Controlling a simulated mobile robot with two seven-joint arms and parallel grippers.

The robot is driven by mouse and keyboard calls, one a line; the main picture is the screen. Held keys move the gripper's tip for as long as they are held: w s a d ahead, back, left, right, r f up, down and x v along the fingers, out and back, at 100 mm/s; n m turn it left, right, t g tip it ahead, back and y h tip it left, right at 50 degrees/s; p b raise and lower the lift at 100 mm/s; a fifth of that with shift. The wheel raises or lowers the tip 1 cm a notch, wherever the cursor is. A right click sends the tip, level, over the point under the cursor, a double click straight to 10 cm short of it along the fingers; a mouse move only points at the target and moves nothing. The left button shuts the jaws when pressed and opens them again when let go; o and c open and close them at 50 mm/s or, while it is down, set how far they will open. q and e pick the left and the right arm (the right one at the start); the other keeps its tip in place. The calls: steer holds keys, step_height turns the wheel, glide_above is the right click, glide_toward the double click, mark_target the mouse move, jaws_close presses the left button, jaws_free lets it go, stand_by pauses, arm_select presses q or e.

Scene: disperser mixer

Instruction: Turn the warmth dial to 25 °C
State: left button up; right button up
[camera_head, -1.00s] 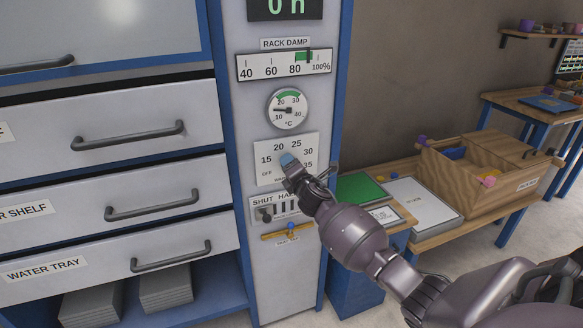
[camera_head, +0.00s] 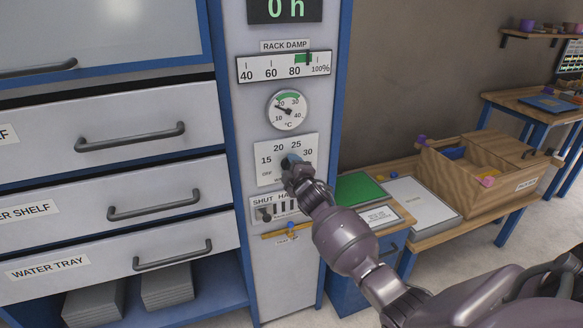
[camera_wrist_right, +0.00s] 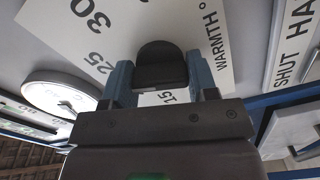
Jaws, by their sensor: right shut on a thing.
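The warmth dial is a dark knob (camera_wrist_right: 160,66) on a white plate (camera_head: 265,152) marked 15, 20, 25 and 30 in the head view. My right gripper (camera_head: 290,163) is at the plate and covers most of the knob there. In the right wrist view, the blue fingers of my right gripper (camera_wrist_right: 160,82) are shut on the knob, one on each side. I cannot make out which number the knob points to. My left gripper is not in view.
Above the plate are a round thermometer (camera_head: 288,110) and a rack damp scale (camera_head: 284,67). Below is a panel of slots labelled SHUT (camera_head: 263,202). Drawers with bar handles (camera_head: 130,136) stand at left; a wooden bench with a box (camera_head: 490,165) stands at right.

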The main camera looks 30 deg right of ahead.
steer(key=shift+m, duration=0.4)
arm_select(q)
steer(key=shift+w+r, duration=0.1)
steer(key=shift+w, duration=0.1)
arm_select(e)
steer(key=o, duration=0.9)
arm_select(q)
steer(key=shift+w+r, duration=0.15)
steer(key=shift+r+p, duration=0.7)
arm_select(e)
steer(key=shift+v, duration=5.4)
